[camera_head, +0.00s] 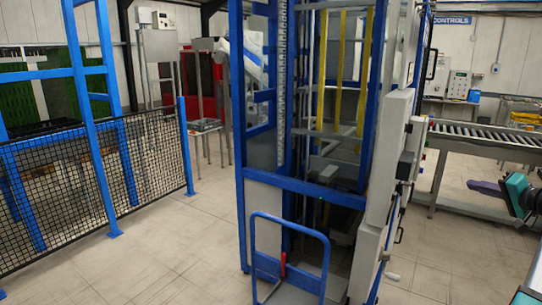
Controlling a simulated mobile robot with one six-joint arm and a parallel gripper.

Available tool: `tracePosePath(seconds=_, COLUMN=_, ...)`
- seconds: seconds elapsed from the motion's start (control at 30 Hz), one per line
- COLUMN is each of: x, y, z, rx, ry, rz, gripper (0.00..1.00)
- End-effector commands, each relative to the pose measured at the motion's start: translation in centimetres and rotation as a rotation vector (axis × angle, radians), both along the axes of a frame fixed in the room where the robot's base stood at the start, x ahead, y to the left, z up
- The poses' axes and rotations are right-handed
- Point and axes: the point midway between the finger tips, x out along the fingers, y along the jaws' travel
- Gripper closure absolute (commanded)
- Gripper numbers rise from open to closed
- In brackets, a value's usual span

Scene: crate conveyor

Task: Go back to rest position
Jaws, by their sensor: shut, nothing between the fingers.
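The task names no object. The view shows a workshop hall with a tall blue-framed lift (240,120) standing upright in the middle.
A blue hand rail (290,225) with a red handle stands at the lift's front. A black mesh fence (90,190) with blue posts closes off the left. Tiled floor (150,245) is clear at the front left.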

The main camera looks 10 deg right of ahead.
Motion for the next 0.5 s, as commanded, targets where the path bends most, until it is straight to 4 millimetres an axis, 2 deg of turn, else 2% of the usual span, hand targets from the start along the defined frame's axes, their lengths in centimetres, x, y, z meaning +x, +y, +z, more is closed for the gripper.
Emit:
tracePosePath(seconds=0.07, x=0.0, y=0.1, z=0.0, rx=0.0, ry=0.001, rz=0.001, gripper=1.0)
tracePosePath(seconds=0.33, x=1.6, y=1.8, z=-3.0, rx=0.013, ry=0.039, rz=0.024, gripper=1.0)
tracePosePath(seconds=0.5, x=2.7, y=3.2, z=-5.7, rx=0.025, ry=0.077, rz=0.042, gripper=1.0)
